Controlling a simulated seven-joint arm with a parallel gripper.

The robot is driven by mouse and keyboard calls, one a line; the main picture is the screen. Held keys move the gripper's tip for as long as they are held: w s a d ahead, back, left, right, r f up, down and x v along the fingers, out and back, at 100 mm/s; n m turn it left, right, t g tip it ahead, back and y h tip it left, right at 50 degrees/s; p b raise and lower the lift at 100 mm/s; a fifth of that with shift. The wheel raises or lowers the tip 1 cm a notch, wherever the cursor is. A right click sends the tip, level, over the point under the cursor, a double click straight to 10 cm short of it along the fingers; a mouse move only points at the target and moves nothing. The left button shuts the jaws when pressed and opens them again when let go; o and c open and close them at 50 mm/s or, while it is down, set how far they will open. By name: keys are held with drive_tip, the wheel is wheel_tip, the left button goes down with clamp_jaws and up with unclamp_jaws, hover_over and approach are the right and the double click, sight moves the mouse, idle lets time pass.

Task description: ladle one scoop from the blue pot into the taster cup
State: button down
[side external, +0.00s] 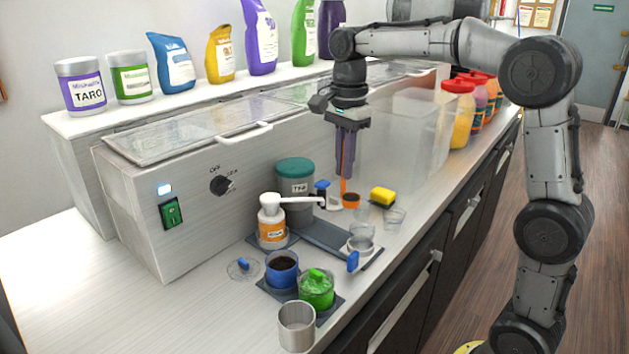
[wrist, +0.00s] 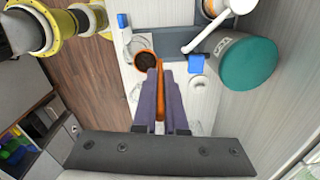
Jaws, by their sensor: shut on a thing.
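My gripper (side external: 346,174) is shut on the upright orange handle of a ladle (wrist: 160,92). The ladle's small orange bowl (side external: 351,201) hangs below the fingers and looks dark inside in the wrist view (wrist: 145,62). The blue pot (side external: 282,271) holds dark contents and stands at the front left, well away from the ladle. A small clear cup (side external: 395,218) stands right of the ladle bowl. Another clear cup (side external: 361,236) stands near the dark tray's right end. I cannot tell which is the taster cup. Whether the bowl touches anything below it is unclear.
A green pot (side external: 316,289) and a metal cup (side external: 297,326) stand beside the blue pot. A clear lid (side external: 243,268) lies left. A white pump bottle (side external: 272,224), a teal-lidded canister (side external: 295,187) and the dark tray (side external: 325,240) lie between. A yellow sponge (side external: 382,196) is right.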

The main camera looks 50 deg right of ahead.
drive_tip(key=s+f+t, duration=0.1)
drive_tip(key=s+d+f+t, duration=0.1)
drive_tip(key=t, duration=0.1)
drive_tip(key=shift+s+t+h, duration=0.3)
drive_tip(key=shift+s+h, duration=0.1)
drive_tip(key=t, duration=0.1)
drive_tip(key=s+t, duration=0.2)
drive_tip(key=shift+a+f+h, duration=0.25)
drive_tip(key=shift+h, duration=0.05)
drive_tip(key=s+a+f+t+h, duration=0.1)
drive_tip(key=s+f+t, duration=0.2)
drive_tip(key=t, duration=0.6)
drive_tip(key=shift+s+f+h, duration=0.3)
drive_tip(key=shift+s+f, duration=0.1)
drive_tip(key=shift+s, duration=0.7)
